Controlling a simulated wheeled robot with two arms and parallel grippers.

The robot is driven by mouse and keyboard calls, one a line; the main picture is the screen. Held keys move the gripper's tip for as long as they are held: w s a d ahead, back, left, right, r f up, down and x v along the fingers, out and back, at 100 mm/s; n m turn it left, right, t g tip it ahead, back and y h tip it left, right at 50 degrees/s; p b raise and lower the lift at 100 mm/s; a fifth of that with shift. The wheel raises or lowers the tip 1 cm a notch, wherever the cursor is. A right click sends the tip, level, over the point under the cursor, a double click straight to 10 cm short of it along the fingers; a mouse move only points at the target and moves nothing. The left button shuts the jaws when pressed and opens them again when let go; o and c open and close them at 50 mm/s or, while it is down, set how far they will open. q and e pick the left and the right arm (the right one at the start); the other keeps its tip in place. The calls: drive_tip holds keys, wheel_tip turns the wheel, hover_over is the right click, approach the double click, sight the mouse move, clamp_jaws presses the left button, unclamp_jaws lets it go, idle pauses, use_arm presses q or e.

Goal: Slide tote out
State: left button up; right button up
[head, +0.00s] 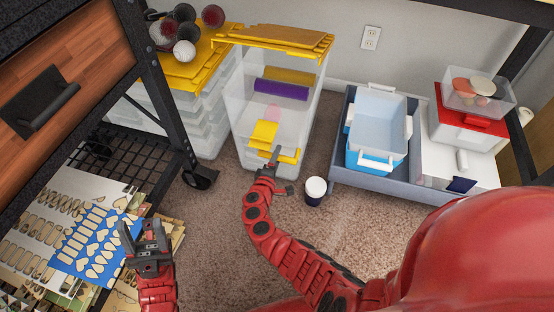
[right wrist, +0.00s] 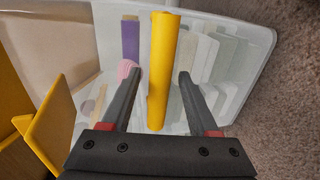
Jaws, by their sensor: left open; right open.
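A clear tote (head: 238,98) with a yellow lid (head: 285,40) stands on the carpet against the wall. A purple roll (head: 281,89) and other items show through its wall. Yellow pieces show at its front end. My right gripper (head: 281,170) is open at the lower front of the tote. In the right wrist view, a yellow bar (right wrist: 163,60) on the tote's end lies between the open fingers (right wrist: 157,85); I cannot tell whether they touch it. My left gripper (head: 143,236) is open and empty, apart from the tote, over the sheets at lower left.
Another clear tote stack (head: 180,112) with a yellow lid stands close on the left. A white-lidded jar (head: 315,191) stands right of the gripper. A grey tray (head: 352,184) with a blue bin (head: 375,125) is further right. Open carpet lies in front.

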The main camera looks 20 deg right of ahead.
drive_tip(key=shift+w+d, duration=0.15)
drive_tip(key=shift+w, duration=0.05)
clamp_jaws()
idle(1.4)
